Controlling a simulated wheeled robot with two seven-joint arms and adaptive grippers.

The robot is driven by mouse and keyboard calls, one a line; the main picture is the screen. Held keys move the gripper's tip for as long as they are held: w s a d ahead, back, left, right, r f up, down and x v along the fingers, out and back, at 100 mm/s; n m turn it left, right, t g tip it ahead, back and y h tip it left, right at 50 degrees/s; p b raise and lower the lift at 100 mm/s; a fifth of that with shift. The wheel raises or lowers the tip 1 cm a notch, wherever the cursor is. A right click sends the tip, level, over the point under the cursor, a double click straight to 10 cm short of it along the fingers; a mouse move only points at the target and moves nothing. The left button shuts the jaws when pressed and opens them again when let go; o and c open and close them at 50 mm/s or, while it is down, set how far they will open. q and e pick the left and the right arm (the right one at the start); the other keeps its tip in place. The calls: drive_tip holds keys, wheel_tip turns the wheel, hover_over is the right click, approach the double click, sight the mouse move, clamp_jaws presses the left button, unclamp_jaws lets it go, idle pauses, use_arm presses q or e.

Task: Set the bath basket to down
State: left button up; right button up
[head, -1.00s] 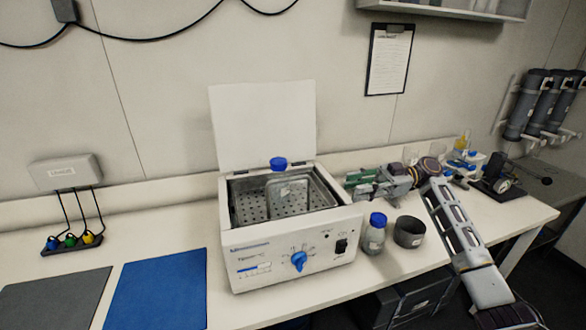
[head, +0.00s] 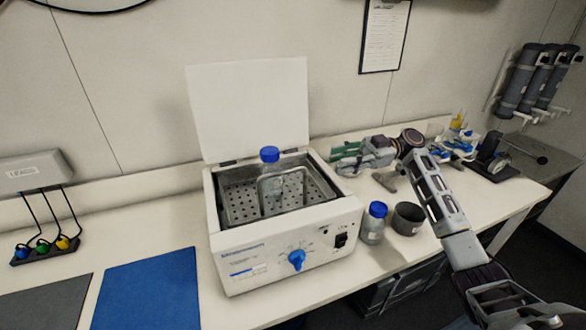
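The white water bath (head: 230,275) stands on the bench with its lid (head: 250,108) open upright at the back. A perforated metal basket (head: 240,204) sits inside the well, its floor below the bath's rim. Its bent metal handle (head: 283,178) stands up in front of a blue-capped bottle (head: 269,155). I cannot tell how the basket is supported. My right gripper (head: 340,158), with green on its fingers, is just right of the bath near its back right corner. It looks open and empty, apart from the basket. My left gripper is out of view.
A blue-capped bottle (head: 374,224) and a dark cup (head: 407,218) stand right of the bath, below my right arm. A blue mat (head: 148,290) lies left of it. Small lab gear (head: 495,158) crowds the bench's right end.

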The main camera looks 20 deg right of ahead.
sight(294, 170)
drive_tip(key=shift+a, duration=0.1)
drive_tip(key=a+p, duration=0.2)
drive_tip(key=a, duration=0.3)
drive_tip(key=a+p, duration=0.2)
drive_tip(key=a, duration=0.4)
drive_tip(key=shift+s+a+r, duration=0.1)
drive_tip(key=shift+s+a, duration=0.05)
drive_tip(key=shift+s, duration=0.05)
drive_tip(key=shift+a+p, duration=0.3)
drive_tip(key=shift+a, duration=0.85)
clamp_jaws()
